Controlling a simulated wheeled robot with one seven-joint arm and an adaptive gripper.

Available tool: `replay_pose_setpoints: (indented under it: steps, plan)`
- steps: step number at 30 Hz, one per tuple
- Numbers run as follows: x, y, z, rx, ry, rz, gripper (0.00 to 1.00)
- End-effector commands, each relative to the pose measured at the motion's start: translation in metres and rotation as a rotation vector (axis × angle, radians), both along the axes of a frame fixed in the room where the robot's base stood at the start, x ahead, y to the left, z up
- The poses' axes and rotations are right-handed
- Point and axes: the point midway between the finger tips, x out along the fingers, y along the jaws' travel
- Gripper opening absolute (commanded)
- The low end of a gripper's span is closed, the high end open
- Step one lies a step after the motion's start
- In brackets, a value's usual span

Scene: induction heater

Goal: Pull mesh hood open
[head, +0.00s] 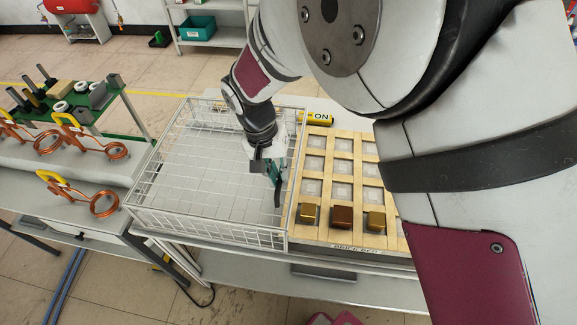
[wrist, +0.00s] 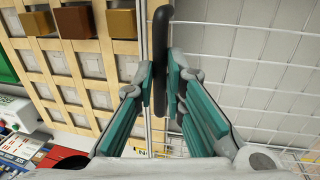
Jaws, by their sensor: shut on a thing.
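The white wire mesh hood (head: 185,188) lies over the left part of the table, left of the wooden grid tray. A dark upright handle (head: 278,197) is at its right side; it also shows in the wrist view (wrist: 161,30). My gripper (head: 270,172) has its teal fingers closed around this handle. In the wrist view my gripper (wrist: 162,88) has one fingertip on each side of the handle, with the mesh to the right.
The wooden grid tray (head: 340,157) holds gold and brown cubes (head: 341,217) along its front row. Copper coils (head: 92,202) stand on the left bench. My arm hides the right side.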

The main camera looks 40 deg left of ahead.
Motion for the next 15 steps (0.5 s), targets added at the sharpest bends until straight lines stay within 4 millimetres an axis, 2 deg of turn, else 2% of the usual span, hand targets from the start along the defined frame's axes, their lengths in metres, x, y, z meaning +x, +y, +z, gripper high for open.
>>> replay_pose_setpoints:
  steps: [6, 7, 9, 15]
  plan:
    - [0.0004, 0.0006, 0.0008, 0.003, 0.0, 0.0, 0.0]
    - [0.0005, 0.0007, 0.0008, 0.003, 0.0, 0.0, 0.18]
    - [0.0006, 0.0004, 0.0007, 0.002, -0.001, 0.0, 0.31]
    - [0.0005, 0.0001, 0.0004, 0.001, 0.0, 0.0, 0.31]
